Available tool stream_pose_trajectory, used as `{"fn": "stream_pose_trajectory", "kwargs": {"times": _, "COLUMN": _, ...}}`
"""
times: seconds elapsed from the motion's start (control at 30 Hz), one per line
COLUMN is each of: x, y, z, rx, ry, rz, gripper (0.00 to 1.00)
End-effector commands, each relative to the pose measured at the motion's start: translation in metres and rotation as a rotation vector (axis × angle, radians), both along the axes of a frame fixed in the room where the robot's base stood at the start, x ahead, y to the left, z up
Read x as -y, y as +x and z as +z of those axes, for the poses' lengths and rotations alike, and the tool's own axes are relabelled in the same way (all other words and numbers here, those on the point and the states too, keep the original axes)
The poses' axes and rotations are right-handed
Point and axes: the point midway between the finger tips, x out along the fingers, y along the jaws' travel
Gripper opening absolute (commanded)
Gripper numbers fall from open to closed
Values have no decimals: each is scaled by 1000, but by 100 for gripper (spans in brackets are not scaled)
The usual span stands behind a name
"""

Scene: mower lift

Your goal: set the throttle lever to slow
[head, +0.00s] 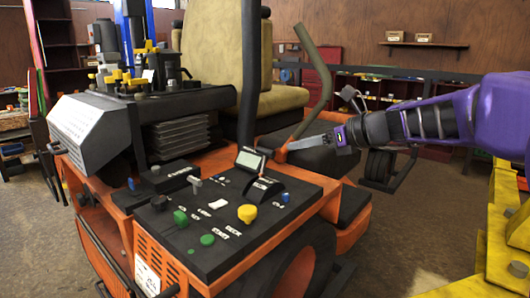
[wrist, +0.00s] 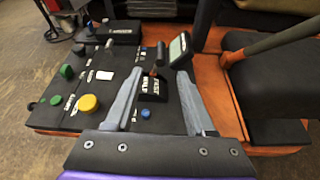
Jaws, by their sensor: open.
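The throttle lever (wrist: 160,52) is a short dark lever. It rises from a black curved housing (wrist: 152,90) with white lettering, which seems to include "FAST", on the mower's black control panel. In the head view this housing (head: 264,188) sits near the panel's right edge, below the small display. My gripper (wrist: 161,74) is open and empty. In the wrist view its two grey fingers frame the housing on either side, with the lever beyond their tips. In the head view my gripper (head: 303,146) hangs above and right of the panel, apart from the housing.
The display (wrist: 178,47) stands close beside the lever. A yellow knob (head: 247,213), green knobs (head: 181,218) and a blue knob (head: 285,197) share the panel. An orange-based grey bar (head: 316,80) and the seat (head: 222,55) rise behind.

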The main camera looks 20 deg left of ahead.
Motion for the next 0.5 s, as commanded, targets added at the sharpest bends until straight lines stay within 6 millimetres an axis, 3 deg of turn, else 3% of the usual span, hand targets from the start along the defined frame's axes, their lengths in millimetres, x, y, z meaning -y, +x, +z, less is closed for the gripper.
{"fn": "stream_pose_trajectory", "kwargs": {"times": 0.3, "x": -62, "y": 23, "z": -29, "rx": 0, "ry": -2, "rz": 4, "gripper": 55}}
{"fn": "stream_pose_trajectory", "kwargs": {"times": 0.5, "x": -94, "y": 35, "z": -42, "rx": 0, "ry": -2, "rz": 1, "gripper": 55}}
